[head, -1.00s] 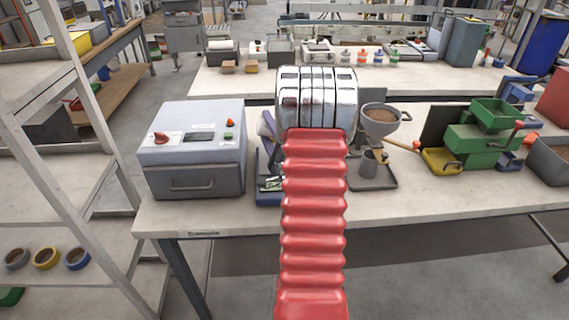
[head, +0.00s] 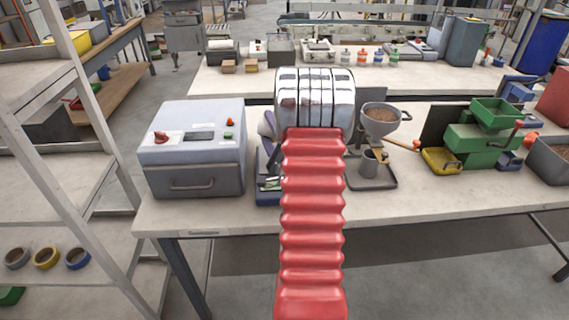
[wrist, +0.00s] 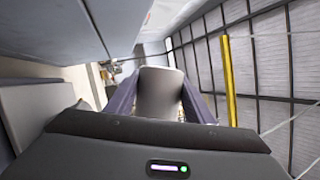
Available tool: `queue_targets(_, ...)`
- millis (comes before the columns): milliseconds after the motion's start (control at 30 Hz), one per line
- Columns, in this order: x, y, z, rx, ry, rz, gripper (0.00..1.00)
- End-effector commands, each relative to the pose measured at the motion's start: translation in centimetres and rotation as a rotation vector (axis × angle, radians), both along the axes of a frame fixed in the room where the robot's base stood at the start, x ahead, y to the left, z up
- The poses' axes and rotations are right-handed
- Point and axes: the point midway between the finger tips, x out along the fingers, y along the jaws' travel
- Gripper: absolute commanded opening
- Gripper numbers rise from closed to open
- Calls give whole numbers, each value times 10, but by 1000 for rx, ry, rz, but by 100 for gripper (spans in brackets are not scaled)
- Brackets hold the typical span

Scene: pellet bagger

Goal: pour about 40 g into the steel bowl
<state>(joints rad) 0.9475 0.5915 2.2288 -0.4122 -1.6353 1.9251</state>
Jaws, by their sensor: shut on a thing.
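In the wrist view my gripper (wrist: 159,82) is shut on a plain grey, round-cornered thing (wrist: 160,96), held between two purple-grey fingers. Its far side and contents are hidden. In the head view my arm covers most of the gripper and what it holds; only a purple-grey bit shows left of the chrome part. I cannot make out the steel bowl in either view; it may be behind my arm. A funnel-shaped hopper (head: 381,120) with brown pellets stands right of my arm. Below it a small grey cup (head: 369,163) stands on a dark tray (head: 378,184).
A grey box machine (head: 192,150) with a red knob stands left on the bench. A blue-based device (head: 268,194) is partly behind my arm. A green machine (head: 485,140) and yellow tray (head: 440,161) stand right. The bench front (head: 440,195) is clear.

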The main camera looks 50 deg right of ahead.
Motion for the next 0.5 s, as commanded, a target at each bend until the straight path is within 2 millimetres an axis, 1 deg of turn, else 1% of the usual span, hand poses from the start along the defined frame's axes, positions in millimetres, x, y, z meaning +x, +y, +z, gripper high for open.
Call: queue_targets(500, -1, -1, -2, 27, -29, -1, 23)
